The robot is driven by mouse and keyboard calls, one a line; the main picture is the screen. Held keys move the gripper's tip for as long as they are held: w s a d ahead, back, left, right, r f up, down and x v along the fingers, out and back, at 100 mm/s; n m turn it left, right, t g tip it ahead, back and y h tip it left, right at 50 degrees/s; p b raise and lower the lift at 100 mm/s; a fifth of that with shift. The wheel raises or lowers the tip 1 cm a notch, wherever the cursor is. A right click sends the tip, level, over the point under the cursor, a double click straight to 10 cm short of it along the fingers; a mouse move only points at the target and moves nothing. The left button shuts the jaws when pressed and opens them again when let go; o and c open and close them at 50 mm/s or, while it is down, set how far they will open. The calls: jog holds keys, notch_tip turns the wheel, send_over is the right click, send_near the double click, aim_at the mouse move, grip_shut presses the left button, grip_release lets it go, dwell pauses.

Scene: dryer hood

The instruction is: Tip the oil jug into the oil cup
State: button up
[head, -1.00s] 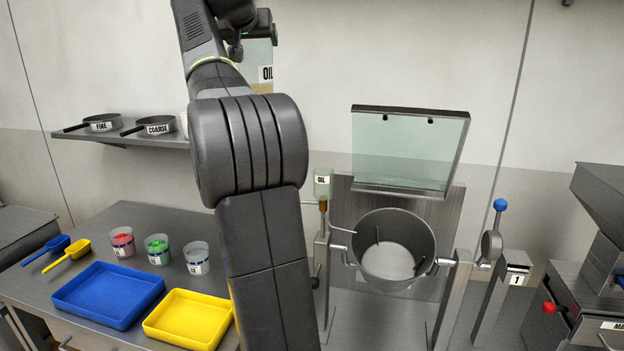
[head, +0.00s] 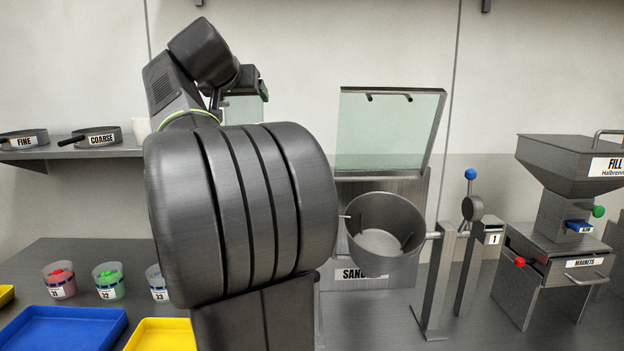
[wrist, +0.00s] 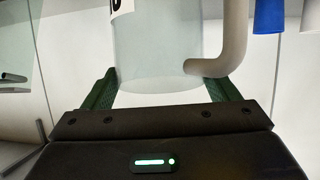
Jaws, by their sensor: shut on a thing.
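The oil jug (wrist: 155,55) is a clear, pale vessel with a white label and a beige curved handle (wrist: 225,45). It stands between the two dark green fingers of my gripper (wrist: 163,88), which is shut on it. In the head view a pale part of the jug (head: 243,110) shows behind my arm; most of it is hidden, and I cannot tell its exact tilt. The oil cup is hidden in the head view, behind my large arm joint.
The open drum (head: 384,238) stands right of my arm under a raised glass lid (head: 385,130). Labelled cups (head: 108,282) and a blue tray (head: 65,330) are at left. A shelf (head: 75,151) holds two sieves. A fill hopper (head: 575,165) stands at far right.

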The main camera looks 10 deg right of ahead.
jog(key=s+d+f+b, duration=0.2)
jog(key=s+f+b, duration=0.1)
jog(key=f, duration=0.3)
jog(key=s+d+f+m+h+b, duration=0.1)
jog(key=s+d+f+b, duration=0.1)
jog(key=f, duration=0.4)
jog(key=shift+s+d+f+b, duration=0.35)
jog(key=shift+s+b, duration=0.45)
jog(key=shift+b, duration=0.1)
